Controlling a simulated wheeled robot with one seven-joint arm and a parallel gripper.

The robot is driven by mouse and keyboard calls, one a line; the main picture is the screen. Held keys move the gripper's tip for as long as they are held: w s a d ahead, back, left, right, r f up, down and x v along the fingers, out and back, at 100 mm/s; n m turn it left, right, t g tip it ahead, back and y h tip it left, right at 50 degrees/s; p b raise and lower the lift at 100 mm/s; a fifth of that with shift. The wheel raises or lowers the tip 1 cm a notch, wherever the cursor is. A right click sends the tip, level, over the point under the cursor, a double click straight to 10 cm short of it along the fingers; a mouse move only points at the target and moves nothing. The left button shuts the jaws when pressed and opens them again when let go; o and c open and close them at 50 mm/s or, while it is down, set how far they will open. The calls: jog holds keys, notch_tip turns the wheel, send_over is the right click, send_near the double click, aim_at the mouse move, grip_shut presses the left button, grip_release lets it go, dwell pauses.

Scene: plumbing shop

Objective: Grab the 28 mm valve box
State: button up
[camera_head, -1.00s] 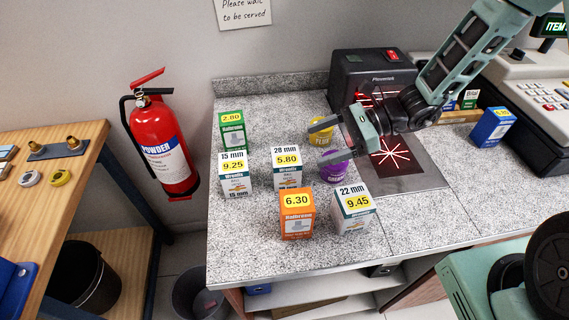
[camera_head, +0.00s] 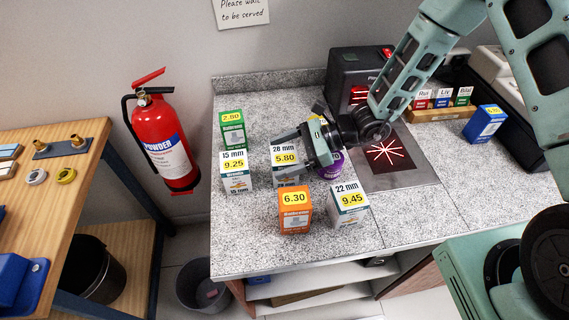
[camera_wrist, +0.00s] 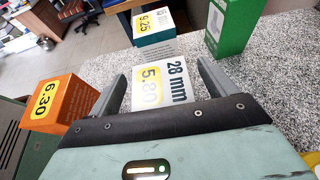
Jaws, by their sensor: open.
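The 28 mm valve box (camera_head: 284,158) is white with a yellow 5.80 label and stands on the speckled counter. In the wrist view the same 28 mm box (camera_wrist: 160,82) lies between the two fingers of my open gripper (camera_wrist: 162,85), one finger on each side. In the head view my gripper (camera_head: 290,145) reaches it from the right, with a finger across the box's upper part. I cannot tell whether the fingers touch it.
The 15 mm box (camera_head: 235,170) stands left, the green box (camera_head: 231,128) behind it. The orange 6.30 box (camera_head: 295,212) and 22 mm box (camera_head: 348,204) stand in front. The scanner plate (camera_head: 400,165) is clear.

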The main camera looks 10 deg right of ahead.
jog(key=c, duration=1.4)
jog(key=shift+r, duration=0.15)
